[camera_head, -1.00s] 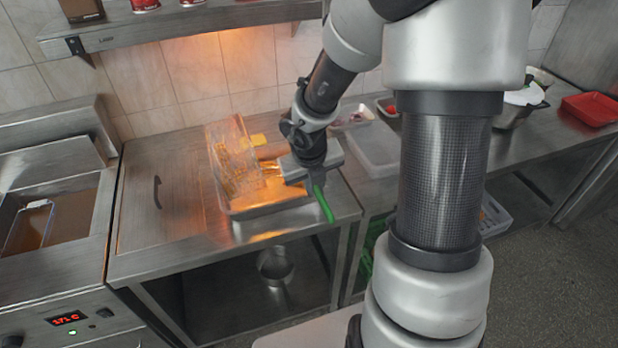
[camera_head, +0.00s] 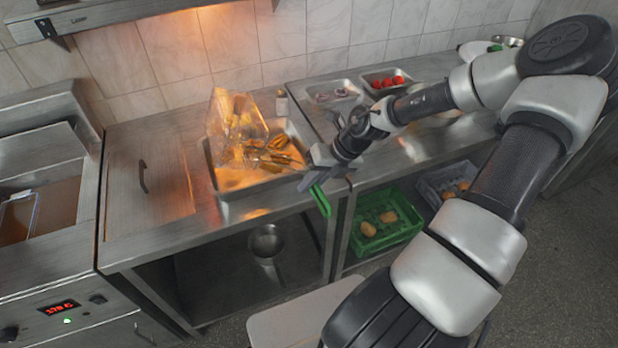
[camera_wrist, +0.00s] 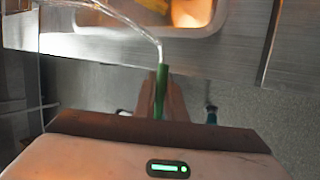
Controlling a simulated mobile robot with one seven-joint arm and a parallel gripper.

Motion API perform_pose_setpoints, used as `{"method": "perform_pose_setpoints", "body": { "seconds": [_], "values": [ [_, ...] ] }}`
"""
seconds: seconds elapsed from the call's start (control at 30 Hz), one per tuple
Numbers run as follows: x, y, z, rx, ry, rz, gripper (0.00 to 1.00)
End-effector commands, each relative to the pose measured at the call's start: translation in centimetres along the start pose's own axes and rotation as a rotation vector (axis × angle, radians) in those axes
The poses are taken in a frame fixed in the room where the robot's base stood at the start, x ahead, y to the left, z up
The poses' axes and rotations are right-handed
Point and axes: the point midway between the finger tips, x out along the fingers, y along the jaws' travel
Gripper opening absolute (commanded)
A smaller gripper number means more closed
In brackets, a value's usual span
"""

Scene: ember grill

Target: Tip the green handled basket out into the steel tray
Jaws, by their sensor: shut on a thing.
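The basket (camera_head: 222,112) is a thin, see-through wire mesh. It stands steeply tipped above the left part of the steel tray (camera_head: 214,178) on the counter. Several golden-brown pieces (camera_head: 280,143) lie in the tray below and beside it; I cannot tell whether some are still in the mesh. My gripper (camera_head: 317,181) is at the tray's front right corner, shut on the green handle (camera_head: 321,201), whose end sticks out below it. The wrist view shows the green handle (camera_wrist: 161,92) with wire running up left, and the tray edge (camera_wrist: 197,34) at the top.
A fryer (camera_head: 45,215) stands at the left, beside a lidded counter section (camera_head: 150,180). A small bottle (camera_head: 282,101) and trays of onion (camera_head: 335,92) and tomatoes (camera_head: 388,80) stand behind my gripper. A green crate (camera_head: 385,222) and a pot (camera_head: 266,243) are below.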

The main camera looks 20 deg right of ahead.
Motion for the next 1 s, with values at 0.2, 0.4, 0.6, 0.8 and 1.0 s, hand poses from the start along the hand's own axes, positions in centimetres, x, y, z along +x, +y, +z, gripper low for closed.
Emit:
{"method": "perform_pose_setpoints", "body": {
  "seconds": [0.2,0.4,0.6,0.8,1.0],
  "values": [
    [1.7,-0.7,-0.4,0.045,-0.002,0.15,0.0],
    [3.0,-1.1,-0.8,0.076,-0.001,0.27,0.0],
    [3.9,-1.3,-1.0,0.095,0.001,0.346,0.0],
    [4.1,-1.4,-1.1,0.099,0.002,0.369,0.0],
    [4.1,-1.4,-1.1,0.099,0.003,0.369,0.0]
  ]
}}
